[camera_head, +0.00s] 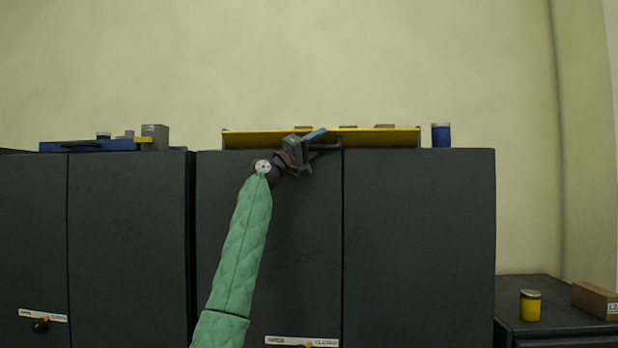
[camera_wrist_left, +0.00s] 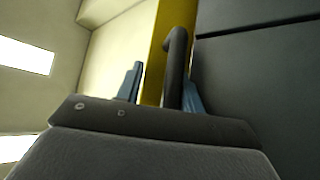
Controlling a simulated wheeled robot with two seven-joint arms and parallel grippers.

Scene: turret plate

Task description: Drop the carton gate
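The carton gate looks to be the long yellow panel (camera_head: 375,138) along the top front of the dark cabinet; it also shows in the left wrist view (camera_wrist_left: 155,55). A dark bar handle (camera_head: 327,147) sits on its front. My left gripper (camera_head: 314,142) is at this handle. In the left wrist view the handle (camera_wrist_left: 175,65) lies between the two blue-grey fingers (camera_wrist_left: 160,92), close to the right one, with a clear gap to the left one. The fingers are apart. My right gripper is not in view.
Tops of several brown cartons (camera_head: 348,127) show behind the panel. A blue can (camera_head: 441,135) stands right of it on the cabinet (camera_head: 420,230). A blue tray (camera_head: 60,146) lies on the left cabinet. A yellow can (camera_head: 530,305) and a box (camera_head: 595,300) stand lower right.

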